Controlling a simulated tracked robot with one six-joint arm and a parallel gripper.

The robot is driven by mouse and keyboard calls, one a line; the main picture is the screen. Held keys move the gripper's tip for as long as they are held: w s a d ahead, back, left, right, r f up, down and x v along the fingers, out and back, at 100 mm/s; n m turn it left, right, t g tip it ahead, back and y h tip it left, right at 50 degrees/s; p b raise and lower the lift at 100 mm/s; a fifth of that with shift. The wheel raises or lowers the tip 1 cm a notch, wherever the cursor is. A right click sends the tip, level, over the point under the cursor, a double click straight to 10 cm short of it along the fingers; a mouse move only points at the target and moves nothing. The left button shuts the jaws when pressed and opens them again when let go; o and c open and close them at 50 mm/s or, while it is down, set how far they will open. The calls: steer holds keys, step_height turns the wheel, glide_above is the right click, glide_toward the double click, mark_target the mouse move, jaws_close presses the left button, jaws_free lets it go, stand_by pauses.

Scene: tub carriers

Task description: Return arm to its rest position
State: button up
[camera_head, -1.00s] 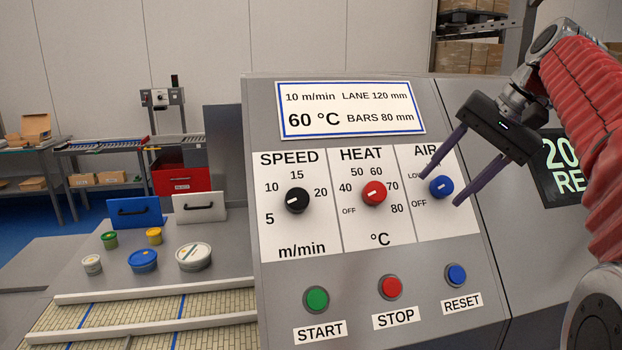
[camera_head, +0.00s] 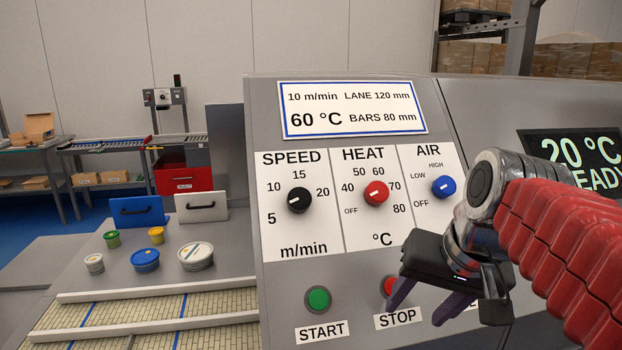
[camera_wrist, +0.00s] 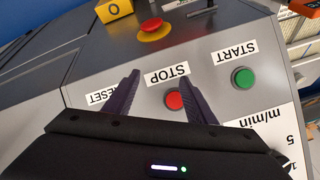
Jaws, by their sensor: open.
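My gripper (camera_head: 420,305) is low in front of the control panel (camera_head: 275,235), at the right of the body view. Its purple fingers are apart with nothing between them. It partly covers the red STOP button (camera_head: 387,286) and hides the blue RESET button. In the wrist view the open fingers (camera_wrist: 160,92) point toward the panel, with the red STOP button (camera_wrist: 174,99) showing between them. I cannot tell whether they touch the panel. My red-sleeved arm reaches in from the right.
The panel holds a black SPEED knob (camera_head: 299,200), a red HEAT knob (camera_head: 376,193), a blue AIR knob (camera_head: 443,187) and a green START button (camera_head: 317,299). A red emergency button (camera_wrist: 153,29) shows in the wrist view. Tubs (camera_head: 145,260) stand left of the panel.

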steer(key=s+a+f+n+t+h, duration=0.1)
steer(key=s+f+n, duration=0.2)
steer(key=s+f, duration=0.6)
step_height(320, 180, down, 3)
steer(key=shift+f, duration=0.1)
steer(key=shift+w+a, duration=0.1)
steer(key=shift+c, duration=0.3)
stand_by(0.6)
